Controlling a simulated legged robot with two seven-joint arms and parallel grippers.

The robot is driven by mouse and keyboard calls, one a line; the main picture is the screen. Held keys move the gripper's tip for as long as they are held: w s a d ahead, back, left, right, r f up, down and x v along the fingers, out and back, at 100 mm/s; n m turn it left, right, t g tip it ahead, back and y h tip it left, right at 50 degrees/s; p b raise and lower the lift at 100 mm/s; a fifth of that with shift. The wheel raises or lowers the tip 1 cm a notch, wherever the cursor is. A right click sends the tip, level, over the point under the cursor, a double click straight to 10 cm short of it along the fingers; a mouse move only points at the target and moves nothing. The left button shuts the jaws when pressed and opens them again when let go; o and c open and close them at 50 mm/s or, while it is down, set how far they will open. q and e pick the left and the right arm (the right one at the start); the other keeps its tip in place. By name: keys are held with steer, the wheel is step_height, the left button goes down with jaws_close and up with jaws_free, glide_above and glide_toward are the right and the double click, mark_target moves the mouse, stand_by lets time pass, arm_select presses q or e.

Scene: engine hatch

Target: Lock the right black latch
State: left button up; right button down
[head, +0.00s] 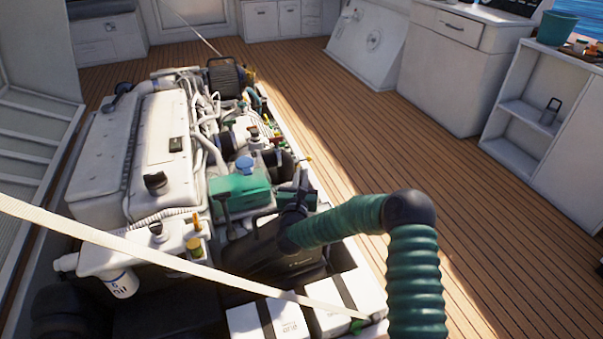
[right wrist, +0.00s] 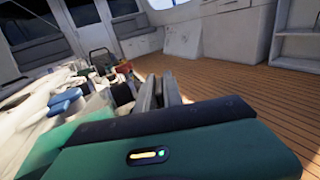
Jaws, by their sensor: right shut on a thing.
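My right gripper (head: 297,196) is at the end of the green ribbed arm, over the right side of the black box (head: 290,262) on the engine. It is shut on what appears to be the right black latch, which the fingers mostly hide. In the right wrist view, the grey fingers (right wrist: 158,92) stand close together beyond the dark wrist edge; their tips are partly hidden. A black T-shaped latch (head: 223,205) stands upright to the left of the gripper, apart from it. My left gripper is not in view.
A green tank (head: 238,190) with a blue cap (head: 245,165) sits just behind the gripper. White boxes with black straps (head: 265,318) are in front. A pale strap (head: 130,249) crosses the lower left. The wooden deck (head: 390,150) to the right is clear.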

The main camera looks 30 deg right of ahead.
steer(key=m+g+h, duration=0.3)
steer(key=shift+a+f, duration=0.1)
steer(key=shift+f, duration=0.1)
steer(key=m+g+h+b, duration=0.1)
steer(key=g, duration=0.1)
steer(key=shift+f+m+g+h, duration=0.1)
steer(key=shift+m+g+h, duration=0.2)
steer(key=shift+m+g, duration=0.1)
steer(key=m+g+h+b, duration=0.1)
steer(key=m+g+b, duration=0.1)
steer(key=g, duration=0.1)
steer(key=shift+f+m+g+b, duration=0.1)
steer(key=shift+m+g+b, duration=0.2)
steer(key=shift+g, duration=0.1)
steer(key=shift+r+m+g+h+b, duration=0.15)
steer(key=shift+m+g+h+b, duration=0.1)
steer(key=shift+m+g+b, duration=0.6)
steer(key=shift+r+m+g+h+b, duration=0.1)
steer(key=shift+m+g+h+b, duration=0.2)
steer(key=shift+g+b, duration=0.6)
steer(key=shift+g, duration=0.25)
steer(key=shift+r, duration=0.15)
steer(key=c, duration=1.5)
jaws_free()
